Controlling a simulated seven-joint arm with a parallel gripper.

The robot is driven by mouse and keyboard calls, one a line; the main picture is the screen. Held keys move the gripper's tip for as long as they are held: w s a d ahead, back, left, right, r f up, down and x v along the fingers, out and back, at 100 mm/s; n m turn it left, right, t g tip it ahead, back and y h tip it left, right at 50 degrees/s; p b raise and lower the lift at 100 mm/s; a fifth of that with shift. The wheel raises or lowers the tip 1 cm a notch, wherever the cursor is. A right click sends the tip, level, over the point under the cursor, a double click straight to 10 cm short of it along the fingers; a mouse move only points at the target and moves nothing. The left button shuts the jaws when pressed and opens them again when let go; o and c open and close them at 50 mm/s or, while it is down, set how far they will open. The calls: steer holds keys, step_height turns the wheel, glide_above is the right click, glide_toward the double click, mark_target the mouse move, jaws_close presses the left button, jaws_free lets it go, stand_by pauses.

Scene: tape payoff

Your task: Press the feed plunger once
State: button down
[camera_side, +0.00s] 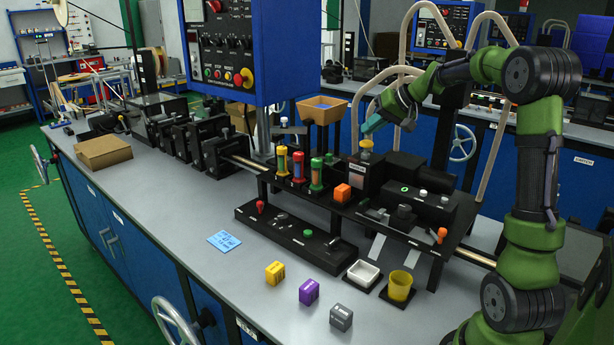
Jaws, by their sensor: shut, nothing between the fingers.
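My gripper (374,126), with teal fingers, is shut and empty. It is in the air, pointing left and down, above the black machine on the bench. A short cylinder with a yellow top (366,146) stands on a black block just below the fingertips; a small gap seems to show between them. A black box to its right carries a pale knob (423,193) and a green-lit spot. A dark grey round knob (404,211) sits in front of that box. No label is readable, so I cannot tell which part is the feed plunger.
A tan tray (322,109) stands behind. Yellow (275,273), purple (309,291) and grey blocks, a white dish (364,273) and a yellow cup (400,286) are in front.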

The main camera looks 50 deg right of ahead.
mark_target(366, 141)
steer(key=shift+f, duration=0.15)
steer(key=shift+f, duration=0.25)
steer(key=shift+f, duration=1.35)
stand_by(1.2)
steer(key=shift+r, duration=1.75)
steer(key=shift+r, duration=0.1)
steer(key=shift+r, duration=2.45)
